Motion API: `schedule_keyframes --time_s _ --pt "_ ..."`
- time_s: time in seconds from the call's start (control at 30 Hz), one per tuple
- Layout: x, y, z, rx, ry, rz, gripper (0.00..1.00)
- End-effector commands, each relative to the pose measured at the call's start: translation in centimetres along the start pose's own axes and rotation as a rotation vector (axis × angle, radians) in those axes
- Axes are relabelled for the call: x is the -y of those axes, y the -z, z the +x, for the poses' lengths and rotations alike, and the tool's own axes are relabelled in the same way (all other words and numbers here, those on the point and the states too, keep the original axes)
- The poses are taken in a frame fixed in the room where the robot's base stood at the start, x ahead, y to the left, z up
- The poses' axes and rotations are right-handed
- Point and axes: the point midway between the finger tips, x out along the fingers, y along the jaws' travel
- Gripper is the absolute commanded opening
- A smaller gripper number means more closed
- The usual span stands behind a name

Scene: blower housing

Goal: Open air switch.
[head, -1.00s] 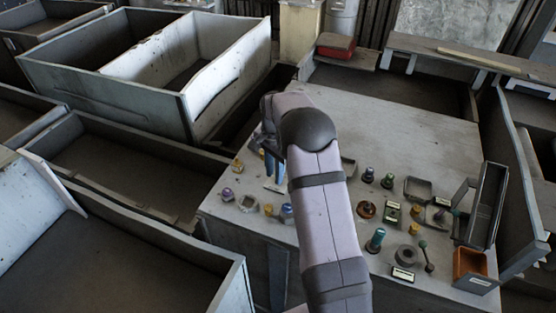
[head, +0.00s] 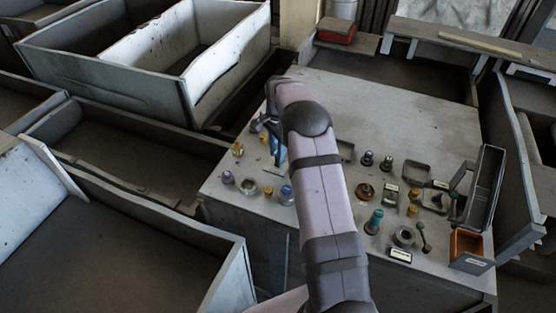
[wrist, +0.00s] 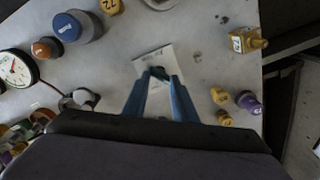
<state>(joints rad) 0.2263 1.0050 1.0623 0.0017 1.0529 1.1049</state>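In the head view, my gripper (head: 280,157) is low over the panel's left part, partly hidden by my arm. The pale plate's edge (head: 272,171) shows just below it.
An orange box (head: 468,248) and a tall grey frame (head: 486,188) stand at the panel's right. The panel's back (head: 400,100) is clear.

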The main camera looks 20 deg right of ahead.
Motion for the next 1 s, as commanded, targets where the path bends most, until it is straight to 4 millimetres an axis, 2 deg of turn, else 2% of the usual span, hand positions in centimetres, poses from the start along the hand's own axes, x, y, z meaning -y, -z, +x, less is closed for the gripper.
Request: schedule_keyframes --time_s 0.03,0.07,0.7,1.0 --pt "-0.85 -0.36 1.52 0.012 -0.027 -0.064 0.25" --pt "-0.89 -0.37 1.57 0.013 -0.027 -0.102 0.25" --pt "-0.91 -0.2 1.46 0.02 -0.021 -0.892 0.25" --pt "-0.71 -0.25 1.45 0.021 -0.015 -1.166 0.25"
